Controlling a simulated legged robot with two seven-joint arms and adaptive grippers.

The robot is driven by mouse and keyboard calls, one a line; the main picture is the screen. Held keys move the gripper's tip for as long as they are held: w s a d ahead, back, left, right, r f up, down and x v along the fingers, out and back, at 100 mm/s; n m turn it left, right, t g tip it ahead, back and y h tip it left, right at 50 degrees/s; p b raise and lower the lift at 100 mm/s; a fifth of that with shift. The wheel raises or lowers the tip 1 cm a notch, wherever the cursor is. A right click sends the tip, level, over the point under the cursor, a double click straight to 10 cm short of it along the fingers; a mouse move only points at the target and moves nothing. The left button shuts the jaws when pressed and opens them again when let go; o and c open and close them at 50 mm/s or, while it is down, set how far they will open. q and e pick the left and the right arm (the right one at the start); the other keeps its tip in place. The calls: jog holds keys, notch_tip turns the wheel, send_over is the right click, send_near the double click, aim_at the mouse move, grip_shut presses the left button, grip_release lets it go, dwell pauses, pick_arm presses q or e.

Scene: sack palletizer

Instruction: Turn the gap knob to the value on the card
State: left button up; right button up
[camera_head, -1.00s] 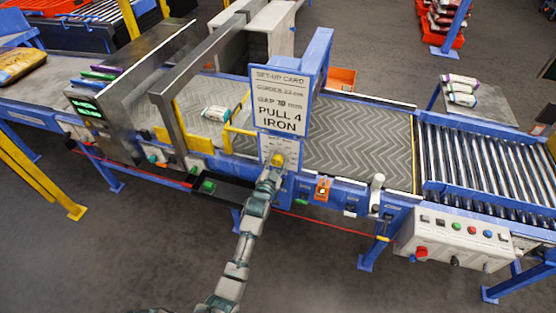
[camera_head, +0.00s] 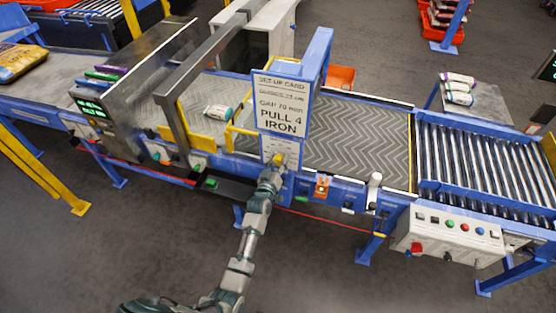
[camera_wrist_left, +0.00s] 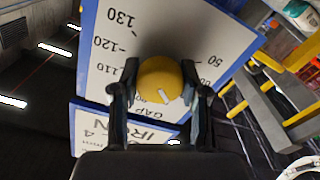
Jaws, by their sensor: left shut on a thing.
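The set-up card (camera_head: 283,104) stands upright above the conveyor. Its gap line appears to read 70 mm, though the print is blurred. The yellow gap knob (camera_head: 279,159) is on a white dial plate (camera_head: 268,147) below the card. In the left wrist view, the round yellow knob (camera_wrist_left: 159,80) has a white mark at its lower right. Numbers such as 130, 120 and 110 show on the dial plate (camera_wrist_left: 165,30), while others are partly hidden. My left gripper (camera_wrist_left: 160,92) is shut on the knob, one finger on each side. My right gripper is not in view.
The patterned belt (camera_head: 355,138) runs behind the knob, with a small sack (camera_head: 218,113) on it and yellow rails nearby. Rollers (camera_head: 470,165) and a control box (camera_head: 450,235) lie to the right. The floor in front is clear.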

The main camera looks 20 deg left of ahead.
pick_arm(q)
jog(key=shift+s+d+f+n, duration=0.1)
jog(key=shift+s+f+n, duration=0.05)
jog(key=shift+f+n, duration=0.35)
dwell(0.4)
jog(key=o, duration=1.1)
jog(key=shift+o, duration=0.2)
jog(key=shift+w+r, duration=0.15)
jog(key=shift+w, duration=0.1)
jog(key=shift+s, duration=0.1)
jog(key=s, duration=1.1)
jog(key=shift+s, duration=0.4)
